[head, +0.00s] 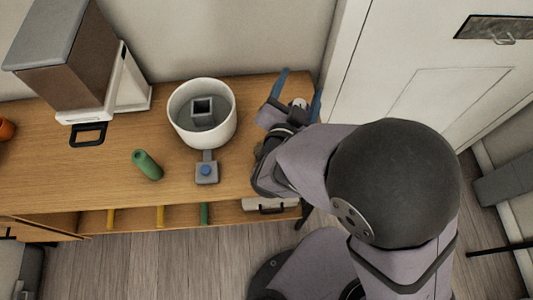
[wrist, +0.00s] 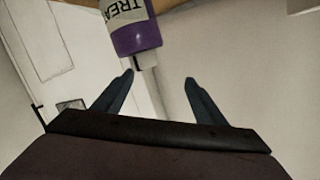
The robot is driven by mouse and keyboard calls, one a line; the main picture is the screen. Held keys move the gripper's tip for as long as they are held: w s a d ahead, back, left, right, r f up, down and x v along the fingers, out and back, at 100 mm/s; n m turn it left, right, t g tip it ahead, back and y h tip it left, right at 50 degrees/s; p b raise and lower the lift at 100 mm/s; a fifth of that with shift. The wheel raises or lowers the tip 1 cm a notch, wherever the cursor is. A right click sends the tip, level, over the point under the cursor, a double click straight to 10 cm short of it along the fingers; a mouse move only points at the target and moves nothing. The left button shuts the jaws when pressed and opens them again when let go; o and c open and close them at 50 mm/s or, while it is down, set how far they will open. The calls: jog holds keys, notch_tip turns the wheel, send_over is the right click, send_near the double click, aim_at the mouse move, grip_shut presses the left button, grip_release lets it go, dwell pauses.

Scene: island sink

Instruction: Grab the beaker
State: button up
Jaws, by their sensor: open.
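I cannot pick out a clear beaker for certain. The closest vessel is a wide white round pot (head: 228,127) on the wooden counter, with a grey square hollow piece (head: 203,108) inside it. My gripper (head: 298,85) is at the counter's right end, to the right of the pot and apart from it. Its two blue fingers are spread and hold nothing. In the wrist view, my gripper (wrist: 159,80) is open, and a purple bottle (wrist: 132,38) with a pale lettered label shows beyond the fingertips, nearer the left one.
A green cylinder (head: 147,165) lies on the counter (head: 95,165) left of the pot. A small grey piece with a blue knob (head: 206,170) is in front of the pot. A brown and white machine (head: 75,65) stands at the back left. A white door (head: 420,80) is at right.

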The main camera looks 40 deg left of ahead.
jog(key=s+n+t+y, duration=0.1)
jog(key=s+n+t, duration=0.1)
jog(key=s, duration=0.6)
jog(key=s+f+n, duration=0.1)
jog(key=s+f, duration=0.1)
jog(key=f, duration=0.1)
jog(key=s+d+f+n+g+y+b, duration=0.1)
jog(key=s+f+n, duration=0.1)
jog(key=s+f, duration=0.1)
jog(key=s+d+f+n+g+y, duration=0.1)
jog(key=s+f, duration=0.1)
jog(key=f, duration=0.2)
jog(key=shift+s+d+n+b, duration=0.2)
jog(key=shift+d+n+b, duration=0.05)
jog(key=shift+n+b, duration=0.15)
jog(key=shift+s+d+f+n+y, duration=0.25)
jog(key=shift+f+n+y, duration=0.05)
jog(key=shift+p+x, duration=0.35)
jog(key=shift+x, duration=2.2)
jog(key=c, duration=1.1)
